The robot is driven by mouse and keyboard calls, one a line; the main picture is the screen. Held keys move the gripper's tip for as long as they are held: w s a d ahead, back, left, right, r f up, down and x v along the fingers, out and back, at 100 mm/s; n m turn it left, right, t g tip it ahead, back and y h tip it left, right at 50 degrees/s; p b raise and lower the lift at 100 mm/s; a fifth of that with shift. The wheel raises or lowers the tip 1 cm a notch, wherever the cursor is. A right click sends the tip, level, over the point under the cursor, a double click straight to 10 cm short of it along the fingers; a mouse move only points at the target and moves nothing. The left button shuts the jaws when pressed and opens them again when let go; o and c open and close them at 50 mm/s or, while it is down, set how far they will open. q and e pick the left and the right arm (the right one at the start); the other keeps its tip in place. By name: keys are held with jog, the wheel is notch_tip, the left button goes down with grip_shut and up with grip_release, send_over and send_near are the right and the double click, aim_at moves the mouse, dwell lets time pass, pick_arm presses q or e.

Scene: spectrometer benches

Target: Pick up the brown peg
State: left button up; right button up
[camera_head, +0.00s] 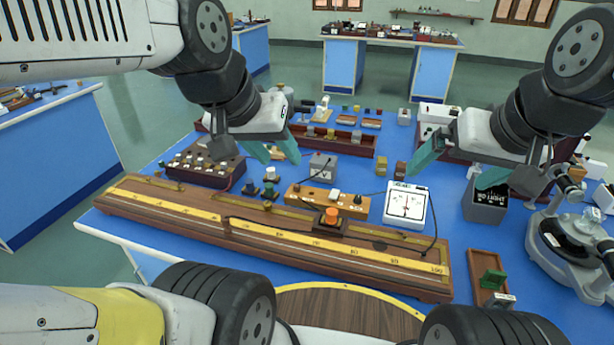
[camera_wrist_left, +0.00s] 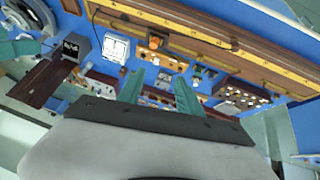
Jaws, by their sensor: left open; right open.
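I cannot tell for sure which small piece is the brown peg. Two small brownish upright pieces stand on the blue bench right of centre in the head view: one piece (camera_head: 383,166) and a second piece (camera_head: 400,169). My left gripper (camera_head: 273,153) is open and empty above the bench, left of these pieces. Its teal fingers also show in the left wrist view (camera_wrist_left: 158,92). My right gripper (camera_head: 458,168) is open and empty, to the right of these pieces. Both grippers are apart from everything on the bench.
A long wooden metre bridge (camera_head: 270,234) with an orange-topped jockey (camera_head: 331,217) lies along the front. A white meter (camera_head: 408,204), a dark box (camera_head: 485,205), a plug-key box (camera_head: 205,166) and a round instrument (camera_head: 570,245) crowd the blue bench (camera_head: 465,245). Several small posts stand near centre.

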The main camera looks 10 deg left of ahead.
pick_arm(q)
jog(key=shift+o, duration=0.2)
dwell(0.3)
jog(key=g+y, duration=0.2)
jog(key=g, duration=0.4)
send_over(297, 185)
jog(key=shift+m, duration=0.3)
notch_tip(297, 185, down, 23)
jog(key=shift+a+f, duration=0.1)
notch_tip(297, 185, down, 8)
jog(key=shift+s+r, duration=0.1)
grip_shut()
